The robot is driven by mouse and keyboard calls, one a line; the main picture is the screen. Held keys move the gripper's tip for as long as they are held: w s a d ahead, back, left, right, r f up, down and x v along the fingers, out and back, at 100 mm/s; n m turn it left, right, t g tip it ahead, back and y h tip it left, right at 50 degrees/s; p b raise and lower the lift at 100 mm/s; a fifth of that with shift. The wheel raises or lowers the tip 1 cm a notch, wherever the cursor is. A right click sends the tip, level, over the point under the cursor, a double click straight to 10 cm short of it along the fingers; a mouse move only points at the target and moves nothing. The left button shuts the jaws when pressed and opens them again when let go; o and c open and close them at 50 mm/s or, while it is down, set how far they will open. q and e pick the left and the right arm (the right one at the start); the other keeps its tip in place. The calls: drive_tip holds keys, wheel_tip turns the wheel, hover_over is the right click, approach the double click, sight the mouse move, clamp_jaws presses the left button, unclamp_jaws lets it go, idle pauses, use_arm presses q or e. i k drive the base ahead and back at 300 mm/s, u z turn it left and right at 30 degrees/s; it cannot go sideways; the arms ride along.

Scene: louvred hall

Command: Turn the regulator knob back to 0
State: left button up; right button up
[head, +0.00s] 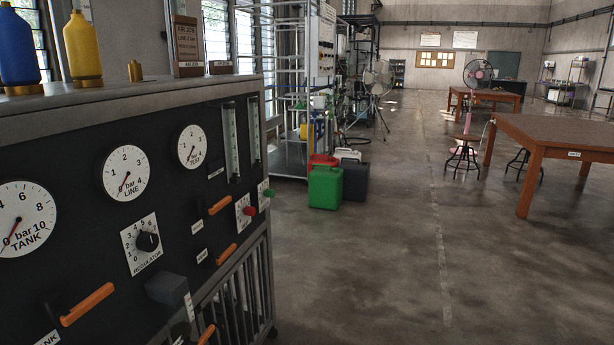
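The regulator knob (148,241) is a black round knob on a white square plate (132,258) marked REGULATOR, on the dark front panel (85,205) at the left in the head view. A number scale runs around it, with 0 at the lower left. The knob's pointer is too small to read surely. Above it, the LINE gauge (124,173) has its needle low, near the 0 end. The TANK gauge (24,218) and TEST gauge (190,147) also have needles pointing low. Neither of my grippers shows.
A dark block (166,288) is below the knob. Blue and yellow bottles (83,45) stand on top.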

sight(147, 242)
drive_tip(key=z, duration=0.55)
drive_tip(key=i, duration=2.15)
drive_tip(key=u, duration=4.5)
drive_tip(key=k, duration=1.3)
drive_tip(key=z, duration=1.05)
